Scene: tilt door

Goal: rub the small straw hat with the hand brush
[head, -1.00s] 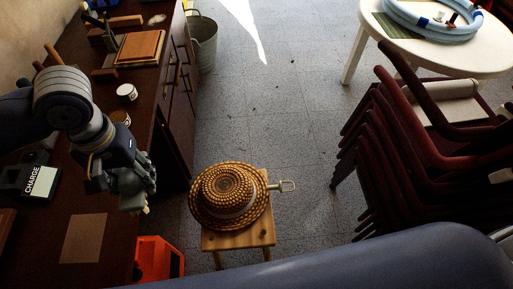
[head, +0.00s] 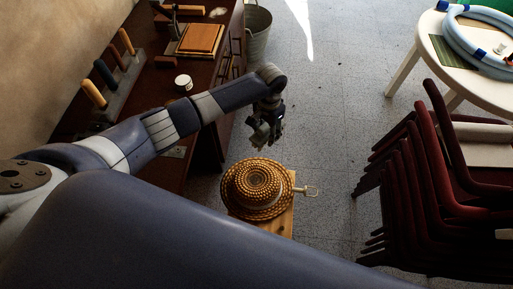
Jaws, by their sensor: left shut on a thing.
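The small straw hat (head: 257,187), round with a woven brown and tan pattern and a pale band, lies crown up on a small wooden stool (head: 283,222). My left gripper (head: 266,138) is above and just behind the hat in the picture, apart from it. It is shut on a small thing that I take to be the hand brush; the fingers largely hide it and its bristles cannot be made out. My right gripper is not in view.
A metal-ended tool (head: 308,191) sticks out to the right of the hat. The dark workbench (head: 150,92) is at left, with a white pot (head: 183,82). A bucket (head: 257,30) stands behind. Stacked chairs (head: 425,185) and a white table (head: 428,45) are at right; floor between is clear.

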